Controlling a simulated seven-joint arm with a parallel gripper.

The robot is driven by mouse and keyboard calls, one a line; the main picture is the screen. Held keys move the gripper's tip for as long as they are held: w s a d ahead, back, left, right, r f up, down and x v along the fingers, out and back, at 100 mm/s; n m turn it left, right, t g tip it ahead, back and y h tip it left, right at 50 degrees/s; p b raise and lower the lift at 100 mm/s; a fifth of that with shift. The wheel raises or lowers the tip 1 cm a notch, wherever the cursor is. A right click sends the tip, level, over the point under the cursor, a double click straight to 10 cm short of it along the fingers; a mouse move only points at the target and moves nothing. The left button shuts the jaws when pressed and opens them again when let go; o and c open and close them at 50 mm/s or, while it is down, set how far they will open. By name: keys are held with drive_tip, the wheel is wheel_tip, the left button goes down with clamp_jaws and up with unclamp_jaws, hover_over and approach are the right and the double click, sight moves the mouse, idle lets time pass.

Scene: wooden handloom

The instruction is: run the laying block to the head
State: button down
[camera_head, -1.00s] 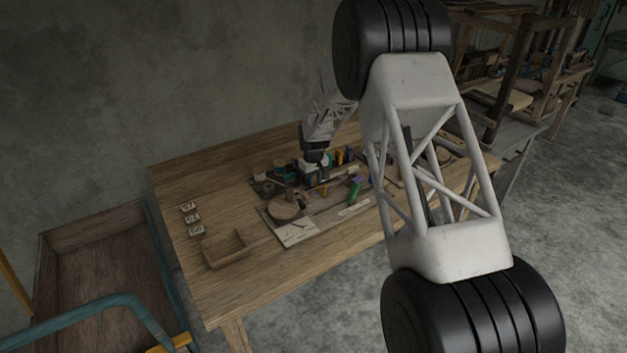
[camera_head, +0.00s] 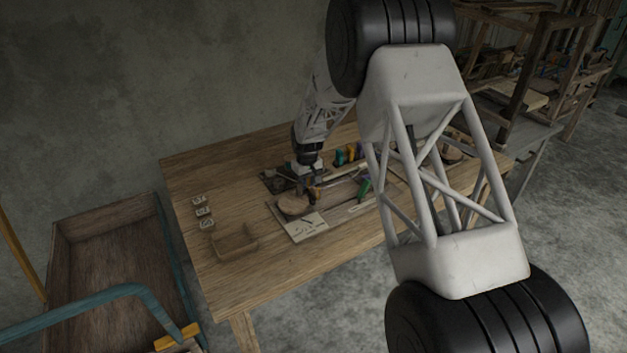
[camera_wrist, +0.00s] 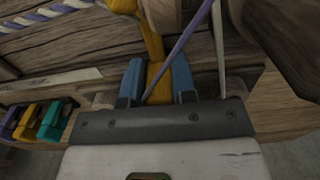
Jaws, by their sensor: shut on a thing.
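My gripper (camera_wrist: 156,85) is low over the table, its two blue fingers shut on an ochre piece (camera_wrist: 158,76). I take this piece for the grip of the laying block; most of the block is hidden or out of frame. A purple strand (camera_wrist: 185,45) and a pale strand (camera_wrist: 218,50) run up past the fingers, beside an ochre length (camera_wrist: 151,36). A twisted white and purple rope (camera_wrist: 45,15) lies at the upper left. In the head view my gripper (camera_head: 308,168) is at the wooden rig, just behind a round wooden disc (camera_head: 293,204); the block is too small to tell there.
Purple, yellow and teal clips (camera_wrist: 29,121) stand left of my fingers. A green item (camera_head: 364,188) lies to the right on the table (camera_head: 200,265).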

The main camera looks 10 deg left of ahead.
drive_tip(key=shift+s+a, duration=0.15)
drive_tip(key=shift+a, duration=0.05)
drive_tip(key=c, duration=1.1)
unclamp_jaws()
drive_tip(key=shift+o, duration=0.9)
drive_tip(key=shift+r, duration=0.1)
drive_tip(key=shift+r, duration=3.8)
drive_tip(key=shift+d+r, duration=0.1)
